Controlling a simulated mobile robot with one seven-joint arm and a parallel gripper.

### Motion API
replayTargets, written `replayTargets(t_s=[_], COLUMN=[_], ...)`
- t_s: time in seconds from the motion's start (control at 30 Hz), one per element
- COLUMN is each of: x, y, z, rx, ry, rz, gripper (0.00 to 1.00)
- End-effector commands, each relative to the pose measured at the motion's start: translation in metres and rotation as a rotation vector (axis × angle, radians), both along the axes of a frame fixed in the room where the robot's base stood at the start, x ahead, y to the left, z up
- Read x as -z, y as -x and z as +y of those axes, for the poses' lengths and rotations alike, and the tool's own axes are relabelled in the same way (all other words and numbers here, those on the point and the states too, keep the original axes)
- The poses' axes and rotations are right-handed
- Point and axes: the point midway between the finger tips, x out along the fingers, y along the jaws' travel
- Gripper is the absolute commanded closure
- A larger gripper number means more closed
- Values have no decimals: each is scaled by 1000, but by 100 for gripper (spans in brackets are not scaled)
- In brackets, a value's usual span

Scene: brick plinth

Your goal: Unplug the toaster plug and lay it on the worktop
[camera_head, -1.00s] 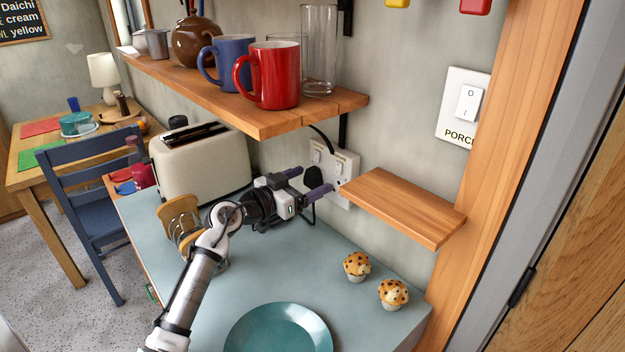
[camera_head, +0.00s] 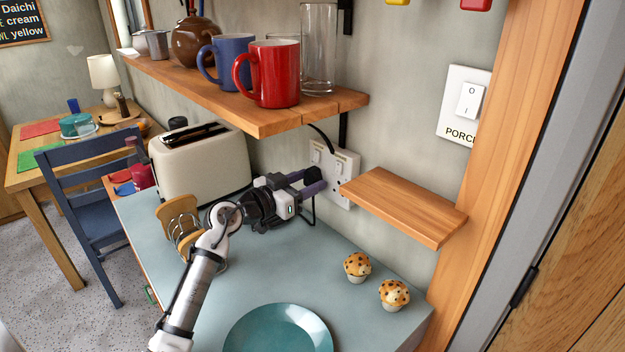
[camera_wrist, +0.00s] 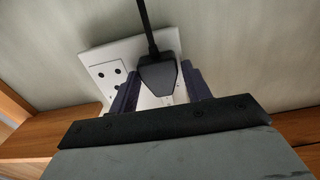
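The black toaster plug (camera_head: 313,175) is at the white double wall socket (camera_head: 344,168), under the shelf. The wrist view shows the plug (camera_wrist: 158,76) against the socket plate (camera_wrist: 108,62), with its cable running up the picture. My gripper (camera_head: 308,183) reaches it from the left, with one purple finger on each side, drawn in close on the plug. The wrist view also shows the fingers of my gripper (camera_wrist: 160,88) on both sides. The plug's pins are hidden. The cream toaster (camera_head: 200,165) stands on the grey-blue worktop (camera_head: 290,270), left of the socket.
A shelf (camera_head: 255,122) with mugs, a teapot and glasses is above my gripper. A small wooden ledge (camera_head: 405,203) juts out right of the socket. Two muffins (camera_head: 357,267), a teal plate (camera_head: 278,330) and a toast rack (camera_head: 180,222) stand on the worktop; its middle is clear.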

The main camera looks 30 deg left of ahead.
Motion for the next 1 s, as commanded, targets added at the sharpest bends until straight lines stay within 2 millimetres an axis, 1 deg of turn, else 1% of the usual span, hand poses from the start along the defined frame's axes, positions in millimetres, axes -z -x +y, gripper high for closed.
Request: replayTargets(t_s=[0.03,0.3,0.33,0.47,1.0], x=[0,0,0,0,1], y=[0,0,0,1,21], z=[0,0,0,1,8], rx=[0,0,0,-1,-1], ry=[0,0,0,-1,1], rz=[0,0,0,-1,-1], gripper=[59,94,97,97,97])
